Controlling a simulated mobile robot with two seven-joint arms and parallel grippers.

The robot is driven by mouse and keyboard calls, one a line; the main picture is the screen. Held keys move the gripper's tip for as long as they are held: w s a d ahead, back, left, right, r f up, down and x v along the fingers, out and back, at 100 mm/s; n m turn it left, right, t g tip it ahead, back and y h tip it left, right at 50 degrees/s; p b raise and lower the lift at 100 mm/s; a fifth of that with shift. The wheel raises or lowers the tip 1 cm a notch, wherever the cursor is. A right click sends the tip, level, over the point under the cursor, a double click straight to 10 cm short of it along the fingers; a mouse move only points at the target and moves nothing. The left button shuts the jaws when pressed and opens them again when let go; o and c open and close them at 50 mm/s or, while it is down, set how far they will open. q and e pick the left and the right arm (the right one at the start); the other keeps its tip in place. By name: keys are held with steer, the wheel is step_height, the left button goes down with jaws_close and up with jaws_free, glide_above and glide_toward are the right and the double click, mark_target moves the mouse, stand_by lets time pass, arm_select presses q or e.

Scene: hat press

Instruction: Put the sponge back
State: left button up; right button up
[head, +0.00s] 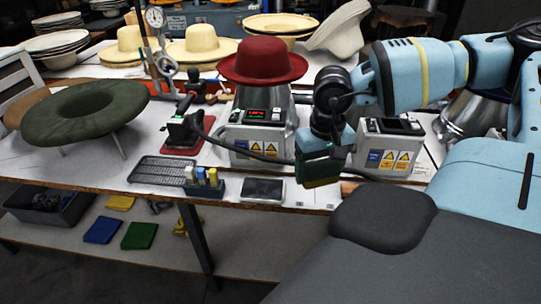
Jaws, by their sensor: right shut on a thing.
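A sponge (322,182), dark green with a yellowish lower edge, is under my right gripper (318,158). The gripper is shut on it and hides part of it. The sponge is near the front edge of the table, in front of the grey control boxes. Whether it touches the tabletop cannot be told. A small shallow tray (263,189) with a dark inside lies to the left of the sponge, close to the table edge. My left gripper is not in view.
A dark holder (205,188) with small bottles and a black slotted mat (160,171) are left of the tray. A red hat (263,62) sits on a metal form behind. A black cable crosses the table. Coloured cloths (139,236) lie on the lower shelf.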

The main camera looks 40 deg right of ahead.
steer(key=shift+m, duration=0.4)
steer(key=f, duration=0.1)
steer(key=s+f, duration=0.2)
steer(key=shift+s+a+f, duration=0.2)
steer(key=shift+a+f, duration=0.1)
steer(key=shift+f, duration=0.1)
steer(key=w+a+n, duration=0.2)
steer(key=a+n, duration=0.1)
steer(key=a, duration=0.7)
steer(key=w+a+n, duration=0.2)
steer(key=a+n, duration=0.1)
steer(key=a, duration=0.7)
steer(key=shift+w+a, duration=0.2)
steer(key=shift+a, duration=0.2)
steer(key=shift+d, duration=0.1)
